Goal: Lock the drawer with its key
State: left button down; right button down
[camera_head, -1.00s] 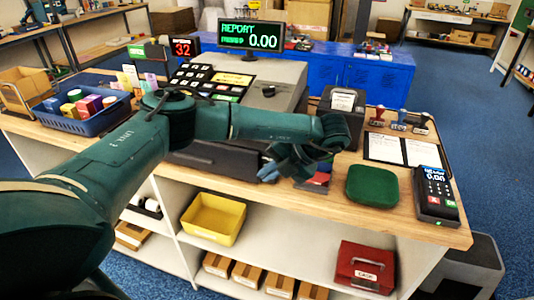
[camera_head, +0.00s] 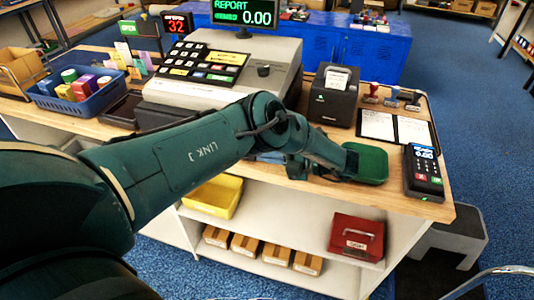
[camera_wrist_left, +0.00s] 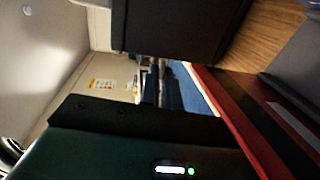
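The cash register (camera_head: 215,95) stands on the wooden counter. The dark drawer unit (camera_head: 158,116) below it shows only at its left end in the head view; my left arm hides most of its front. I cannot make out a key or a lock. The left wrist view shows dark blocks close to the camera, and I cannot tell whether the gripper is open or holds anything. My right gripper is not in view.
A card terminal (camera_head: 423,172), clipboard (camera_head: 395,127) and receipt printer (camera_head: 333,95) stand on the right of the counter. A blue basket (camera_head: 82,100) is at the left. The shelf below holds a yellow bin (camera_head: 214,196) and red cash box (camera_head: 357,237).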

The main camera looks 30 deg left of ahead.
pick_arm(q)
jog(key=shift+r, duration=0.1)
dwell(0.4)
jog(key=c, duration=1.6)
grip_release()
